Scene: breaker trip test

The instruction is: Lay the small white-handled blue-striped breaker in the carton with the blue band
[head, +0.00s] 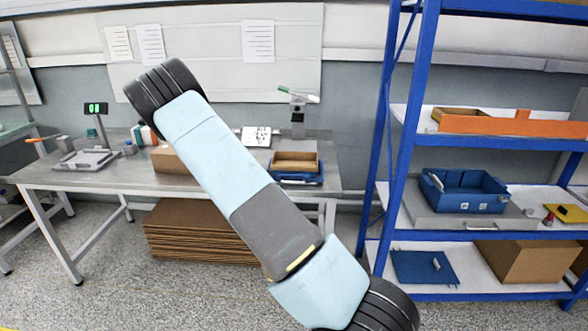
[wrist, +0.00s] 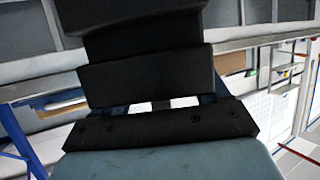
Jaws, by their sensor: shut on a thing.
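My gripper (wrist: 145,80) fills the middle of the wrist view as dark blocks. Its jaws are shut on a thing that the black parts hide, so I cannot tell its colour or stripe. In the head view my arm hides the gripper. I cannot pick out the small white-handled blue-striped breaker in either view. A small open brown carton (head: 296,158) with blue around its lower part stands at the right end of the grey workbench (head: 110,178). It looks like the blue-banded carton, but I cannot tell whether the blue is a band or a tray.
Another brown carton (head: 172,160) stands on the bench, partly behind my arm. A blue-framed shelf rack (head: 408,140) stands right, with a blue bin (head: 462,192), an orange-fronted tray (head: 510,127) and a blue mat (head: 420,268). Flat cardboard (head: 190,235) is stacked under the bench.

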